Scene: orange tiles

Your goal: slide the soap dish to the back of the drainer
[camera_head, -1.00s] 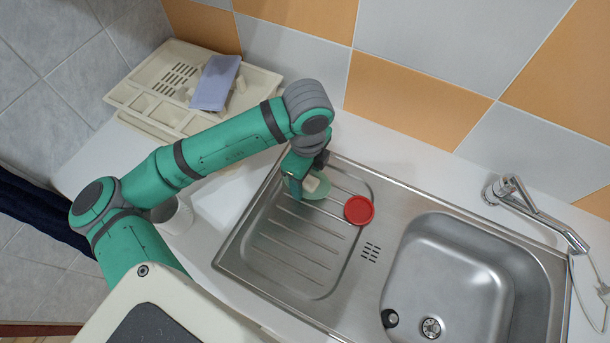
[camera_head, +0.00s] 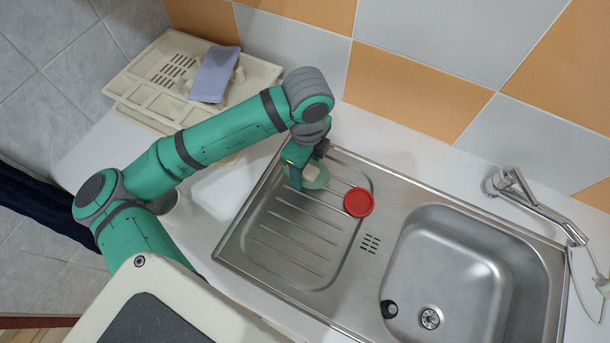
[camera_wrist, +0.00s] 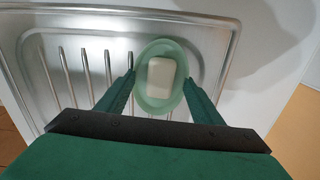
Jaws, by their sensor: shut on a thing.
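The soap dish (camera_head: 318,178) is a pale green oval dish with a cream bar of soap (camera_head: 310,172) in it. It sits on the ribbed metal drainer (camera_head: 290,262), close to its back edge. My gripper (camera_head: 296,178) is low over the drainer, at the dish's left side in the head view. In the wrist view the dish (camera_wrist: 150,98) lies between the two green fingers (camera_wrist: 160,95), which close on its sides. The soap (camera_wrist: 161,78) stays in the dish. My gripper hides part of the dish in the head view.
A red round lid-like thing (camera_head: 358,202) lies on the drainer just right of the dish. The sink bowl (camera_head: 460,265) is further right, with a tap (camera_head: 520,195) behind. A cream tray (camera_head: 150,105) with a grey-blue cloth (camera_head: 214,74) stands at the back left. The drainer's front is clear.

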